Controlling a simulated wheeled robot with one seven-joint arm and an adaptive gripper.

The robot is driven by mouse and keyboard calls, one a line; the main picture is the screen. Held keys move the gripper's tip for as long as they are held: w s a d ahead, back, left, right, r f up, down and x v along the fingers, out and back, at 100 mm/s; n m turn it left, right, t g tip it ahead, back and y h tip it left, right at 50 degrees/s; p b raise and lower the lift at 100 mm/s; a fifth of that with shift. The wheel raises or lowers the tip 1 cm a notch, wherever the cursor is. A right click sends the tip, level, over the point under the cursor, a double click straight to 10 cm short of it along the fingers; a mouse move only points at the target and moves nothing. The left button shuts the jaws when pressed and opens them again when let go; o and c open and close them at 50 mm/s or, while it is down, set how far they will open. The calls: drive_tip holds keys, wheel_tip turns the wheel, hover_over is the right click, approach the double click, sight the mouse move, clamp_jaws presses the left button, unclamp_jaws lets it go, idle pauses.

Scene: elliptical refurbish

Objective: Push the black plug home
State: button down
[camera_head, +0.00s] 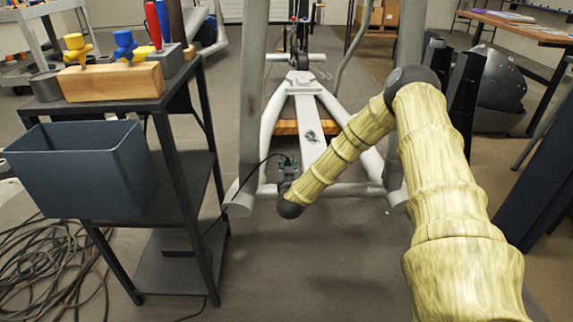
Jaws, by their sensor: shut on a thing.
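The elliptical's light grey frame (305,110) stands in the middle, with a cross tube low at its front. A thin black cable (250,172) arcs up from the floor on the left to the gripper. The socket cannot be made out, so I cannot tell how far the plug is in.
A black cart (185,168) stands at left with a wooden block (112,82) holding yellow and blue knobs, and a dark blue bin (80,168) on its side. Coiled cables (50,265) lie on the floor at left. Dark equipment (500,90) stands at right.

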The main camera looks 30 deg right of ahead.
drive_tip(key=shift+f+b, duration=1.65)
drive_tip(key=shift+f, duration=0.45)
drive_tip(key=shift+s+a+p, duration=0.2)
drive_tip(key=shift+p, duration=0.25)
drive_tip(key=shift+f, duration=0.6)
idle(1.0)
drive_tip(key=c, duration=1.1)
unclamp_jaws()
drive_tip(key=shift+c, duration=0.2)
drive_tip(key=shift+s, duration=0.1)
